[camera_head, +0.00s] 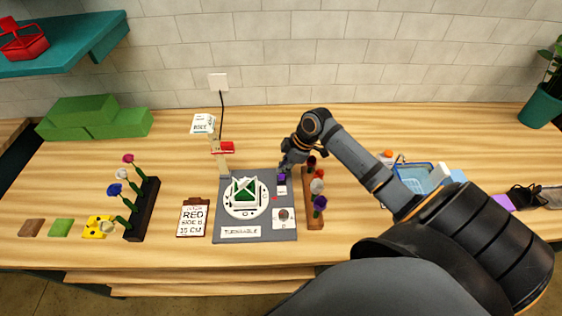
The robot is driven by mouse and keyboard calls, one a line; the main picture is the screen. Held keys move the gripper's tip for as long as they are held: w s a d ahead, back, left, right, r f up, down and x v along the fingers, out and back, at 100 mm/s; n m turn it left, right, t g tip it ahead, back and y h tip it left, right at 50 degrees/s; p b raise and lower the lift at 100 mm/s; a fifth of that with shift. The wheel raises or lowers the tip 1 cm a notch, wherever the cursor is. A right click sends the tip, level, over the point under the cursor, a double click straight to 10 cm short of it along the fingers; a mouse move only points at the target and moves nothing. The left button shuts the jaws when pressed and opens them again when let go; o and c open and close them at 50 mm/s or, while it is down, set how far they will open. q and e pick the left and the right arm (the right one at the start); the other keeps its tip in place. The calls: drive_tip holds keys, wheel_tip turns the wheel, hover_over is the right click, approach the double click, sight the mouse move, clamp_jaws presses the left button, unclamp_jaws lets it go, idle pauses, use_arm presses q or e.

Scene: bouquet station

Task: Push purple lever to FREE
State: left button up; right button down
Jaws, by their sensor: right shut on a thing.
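The purple lever (282,178) is small and stands at the back right of the grey turntable board (228,233). A small light label lies just in front of it, too small to read. My right gripper (285,170) reaches down at the lever from behind and right, and is shut on it. The fingertips and the lever's upper part are hard to tell apart. The white round turntable (230,204) carries a green and white block (245,191). My left gripper is not in view.
A blue basket (414,180) is at the right.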

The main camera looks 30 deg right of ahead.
drive_tip(key=shift+s+a+f, duration=0.15)
drive_tip(key=shift+s+f, duration=0.05)
drive_tip(key=shift+s, duration=0.05)
drive_tip(key=shift+w+r+p, duration=0.25)
drive_tip(key=shift+r+p, duration=0.2)
drive_tip(key=shift+s+r, duration=0.15)
drive_tip(key=shift+r, duration=0.2)
drive_tip(key=shift+r+p, duration=0.65)
drive_tip(key=shift+p, duration=0.1)
wheel_tip(320, 180, up, 4)
drive_tip(key=p, duration=0.4)
drive_tip(key=shift+r, duration=0.25)
